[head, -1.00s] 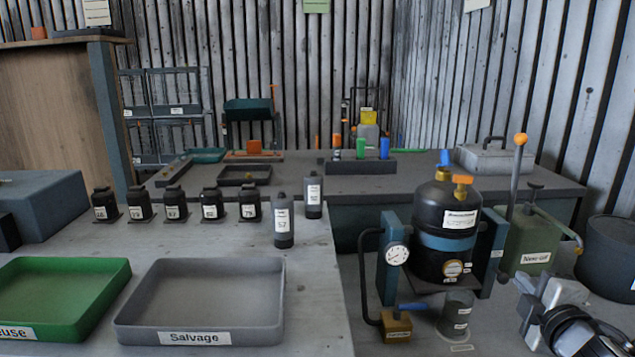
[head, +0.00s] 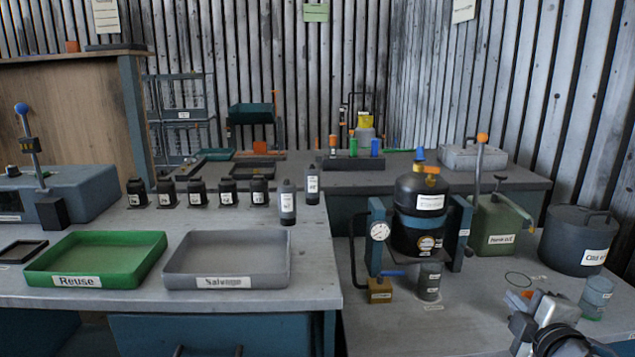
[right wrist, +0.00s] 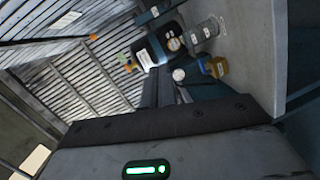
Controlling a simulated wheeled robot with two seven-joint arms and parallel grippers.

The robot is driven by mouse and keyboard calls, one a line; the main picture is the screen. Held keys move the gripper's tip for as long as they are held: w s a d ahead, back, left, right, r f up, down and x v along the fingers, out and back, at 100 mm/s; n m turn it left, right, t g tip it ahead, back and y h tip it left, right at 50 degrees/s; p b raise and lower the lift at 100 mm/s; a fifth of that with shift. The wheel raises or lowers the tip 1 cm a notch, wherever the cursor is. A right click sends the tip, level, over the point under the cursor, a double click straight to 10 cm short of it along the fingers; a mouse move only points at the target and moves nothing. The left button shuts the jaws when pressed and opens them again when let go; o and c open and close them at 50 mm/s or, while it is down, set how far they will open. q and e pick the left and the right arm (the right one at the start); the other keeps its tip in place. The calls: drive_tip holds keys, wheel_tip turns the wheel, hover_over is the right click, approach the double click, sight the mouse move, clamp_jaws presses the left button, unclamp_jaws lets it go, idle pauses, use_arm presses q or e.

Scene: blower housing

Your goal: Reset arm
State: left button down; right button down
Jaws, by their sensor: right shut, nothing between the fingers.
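My right gripper (head: 528,304) is at the lower right of the head view, over the right bench. It is shut and holds nothing. In the right wrist view its dark fingers (right wrist: 160,88) lie together, pointing toward the black vessel. The black vessel (head: 418,205) with a teal band stands in its blue frame to the left of the gripper, apart from it. It also shows in the right wrist view (right wrist: 158,48), seen tilted. My left gripper is not in view.
A labelled cup (head: 596,297) stands close to the right of the gripper. A green can (head: 500,226) and a dark lidded bin (head: 580,240) stand behind. A green Reuse tray (head: 78,281) and a grey Salvage tray (head: 224,282) lie on the left bench (head: 318,290). The right bench's front (head: 430,335) is clear.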

drive_tip(key=s+a+f+m+g+y+p, duration=0.1)
drive_tip(key=s+a+f+m+g+y, duration=0.1)
drive_tip(key=s+a+f, duration=0.35)
drive_tip(key=s+a+f+m+g+y, duration=0.1)
drive_tip(key=s+a+f+m+y, duration=0.15)
drive_tip(key=a+f, duration=0.45)
drive_tip(key=s+a+f+m+g+y+p, duration=0.1)
drive_tip(key=s+a+f+m, duration=0.4)
drive_tip(key=s, duration=0.7)
drive_tip(key=a+m+g, duration=0.1)
drive_tip(key=a+m, duration=0.1)
drive_tip(key=a, duration=0.2)
drive_tip(key=shift+f, duration=0.15)
drive_tip(key=shift+a, duration=0.1)
